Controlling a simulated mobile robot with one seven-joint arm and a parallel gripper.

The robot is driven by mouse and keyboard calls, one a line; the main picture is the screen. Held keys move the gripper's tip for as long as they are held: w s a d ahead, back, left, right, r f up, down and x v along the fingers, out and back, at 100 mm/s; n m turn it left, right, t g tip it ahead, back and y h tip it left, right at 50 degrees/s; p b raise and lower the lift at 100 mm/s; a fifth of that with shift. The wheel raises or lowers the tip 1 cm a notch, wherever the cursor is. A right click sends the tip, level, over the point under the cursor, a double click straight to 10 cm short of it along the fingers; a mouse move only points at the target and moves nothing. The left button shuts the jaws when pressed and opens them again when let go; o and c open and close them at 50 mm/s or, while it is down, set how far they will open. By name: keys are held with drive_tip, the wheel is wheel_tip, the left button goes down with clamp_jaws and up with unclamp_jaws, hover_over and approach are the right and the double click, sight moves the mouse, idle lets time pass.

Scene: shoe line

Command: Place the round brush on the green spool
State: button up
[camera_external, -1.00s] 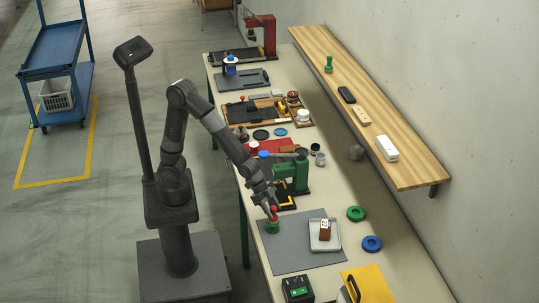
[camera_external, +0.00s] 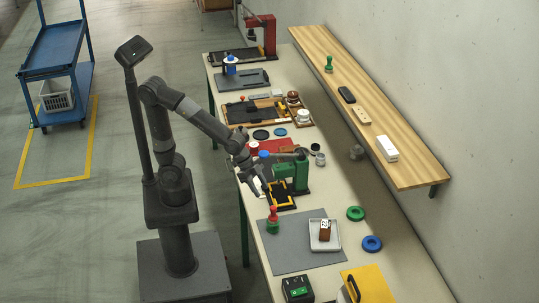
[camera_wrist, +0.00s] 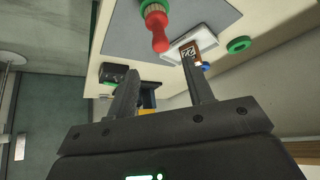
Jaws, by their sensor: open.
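The round brush (camera_external: 273,212), with a red handle, stands upright on the green spool (camera_external: 272,227), on the near-left part of the grey mat. The green spool (camera_wrist: 148,4) shows behind at the top edge and is partly cut off. My gripper (camera_external: 262,190) is open and empty, above and a little left of the brush and apart from it. Its two fingers also show in the wrist view (camera_wrist: 160,66) with nothing between them.
A white tray (camera_external: 315,245) with a brown block (camera_external: 325,231) lies on the grey mat (camera_external: 285,258). A green ring (camera_external: 356,213) and blue ring (camera_external: 372,243) lie to the right. A green press (camera_external: 299,175) stands close beside my gripper. The wooden shelf (camera_external: 405,170) runs along the wall.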

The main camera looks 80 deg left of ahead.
drive_tip(key=s+a+r+n+y, duration=0.1)
drive_tip(key=s+a+n, duration=0.2)
drive_tip(key=a, duration=0.7)
drive_tip(key=s+a+r+n+y, duration=0.1)
drive_tip(key=s+a+n+y, duration=0.1)
drive_tip(key=a, duration=0.8)
drive_tip(key=s+a+r+n+t+y, duration=0.1)
drive_tip(key=s+a+n, duration=0.3)
drive_tip(key=a, duration=0.6)
drive_tip(key=shift+s+a+r+y, duration=0.3)
drive_tip(key=shift+s+r, duration=0.2)
drive_tip(key=shift+s, duration=0.2)
